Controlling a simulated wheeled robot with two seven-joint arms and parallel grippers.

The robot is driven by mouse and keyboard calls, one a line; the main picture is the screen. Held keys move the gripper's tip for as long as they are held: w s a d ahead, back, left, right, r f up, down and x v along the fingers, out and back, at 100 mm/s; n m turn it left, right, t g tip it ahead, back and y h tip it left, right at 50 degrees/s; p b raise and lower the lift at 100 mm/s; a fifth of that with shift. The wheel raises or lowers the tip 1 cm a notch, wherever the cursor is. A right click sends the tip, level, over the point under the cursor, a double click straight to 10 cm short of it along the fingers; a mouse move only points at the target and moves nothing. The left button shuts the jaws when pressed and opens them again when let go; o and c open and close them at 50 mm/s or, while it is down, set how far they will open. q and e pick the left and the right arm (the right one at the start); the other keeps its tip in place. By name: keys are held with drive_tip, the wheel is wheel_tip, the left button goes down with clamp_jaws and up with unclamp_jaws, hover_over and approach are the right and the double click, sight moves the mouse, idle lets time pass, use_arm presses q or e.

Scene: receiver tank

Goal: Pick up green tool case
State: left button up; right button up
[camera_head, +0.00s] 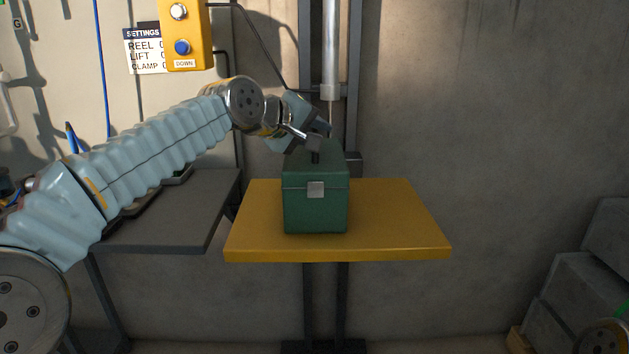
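The green tool case (316,208) stands upright on the yellow platform (400,225), a little left of its middle, with a silver latch on its front. My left gripper (318,143) is at the top of the case, by its dark handle. The fingers overlap the handle area, and I cannot tell whether they are closed on it. My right gripper is not in view.
A dark grey table (180,225) stands left of the yellow platform. A yellow control box (186,35) with buttons and a settings sign (146,52) are on the wall. Grey blocks (590,285) lie at the lower right. The platform's right side is clear.

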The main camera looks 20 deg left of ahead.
use_arm(q)
clamp_jaws()
idle(1.2)
drive_tip(key=shift+r, duration=0.2)
